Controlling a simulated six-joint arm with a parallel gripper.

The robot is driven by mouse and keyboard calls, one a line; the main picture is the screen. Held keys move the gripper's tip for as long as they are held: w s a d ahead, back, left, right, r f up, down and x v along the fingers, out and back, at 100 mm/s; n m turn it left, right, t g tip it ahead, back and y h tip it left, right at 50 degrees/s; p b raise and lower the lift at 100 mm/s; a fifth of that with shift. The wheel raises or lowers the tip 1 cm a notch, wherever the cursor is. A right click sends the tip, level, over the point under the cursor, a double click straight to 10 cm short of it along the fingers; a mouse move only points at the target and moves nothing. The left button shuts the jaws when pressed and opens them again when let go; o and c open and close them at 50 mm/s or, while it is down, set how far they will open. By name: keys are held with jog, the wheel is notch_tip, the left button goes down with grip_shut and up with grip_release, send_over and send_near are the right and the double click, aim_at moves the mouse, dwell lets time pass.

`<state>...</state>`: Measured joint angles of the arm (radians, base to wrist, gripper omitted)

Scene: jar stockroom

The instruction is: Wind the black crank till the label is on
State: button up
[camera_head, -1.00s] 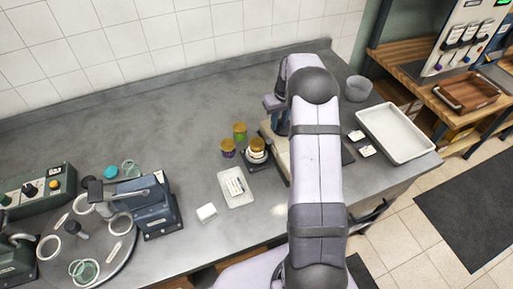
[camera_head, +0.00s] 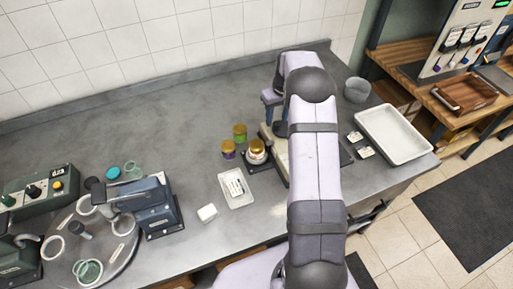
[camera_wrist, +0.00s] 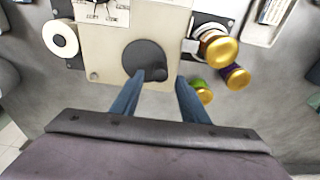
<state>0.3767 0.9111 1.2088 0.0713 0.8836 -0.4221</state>
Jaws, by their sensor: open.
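The label machine (camera_wrist: 110,55) is a beige box with a black crank disc (camera_wrist: 147,58) on top. My gripper (camera_wrist: 160,77) is open above the disc's near edge. Its left fingertip overlaps the disc in the wrist view; I cannot tell whether it touches. A gold-lidded jar (camera_wrist: 219,52) lies or stands at the machine's right side. White shows on it, but I cannot tell whether this is a label. A white roll (camera_wrist: 60,39) sits at the left. In the head view my arm hides much of the machine; the jar (camera_head: 257,147) shows beside it.
Purple (camera_head: 228,149) and green (camera_head: 240,132) gold-lidded jars stand close by. A white label tray (camera_head: 247,201) and a small white block (camera_head: 207,213) are in front. A blue-grey press (camera_head: 155,205) and turntable are left. A white tray (camera_head: 420,148) is right. The back counter is clear.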

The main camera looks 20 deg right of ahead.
jog(key=shift+r+p, duration=1.6)
jog(key=shift+r, duration=1.15)
jog(key=s+a+r+g+b, duration=0.15)
jog(key=s+a+b, duration=0.25)
jog(key=s+a, duration=0.95)
jog(key=s+a+f+b, duration=0.1)
jog(key=s+a, duration=0.2)
jog(key=s, duration=0.6)
jog(key=s+a+f+b, duration=0.1)
jog(key=s+a+f, duration=0.1)
jog(key=s, duration=0.7)
jog(key=shift+a+f+b, duration=0.25)
jog(key=shift+a+b, duration=0.05)
jog(key=shift+a, duration=0.25)
jog(key=shift+w, duration=0.1)
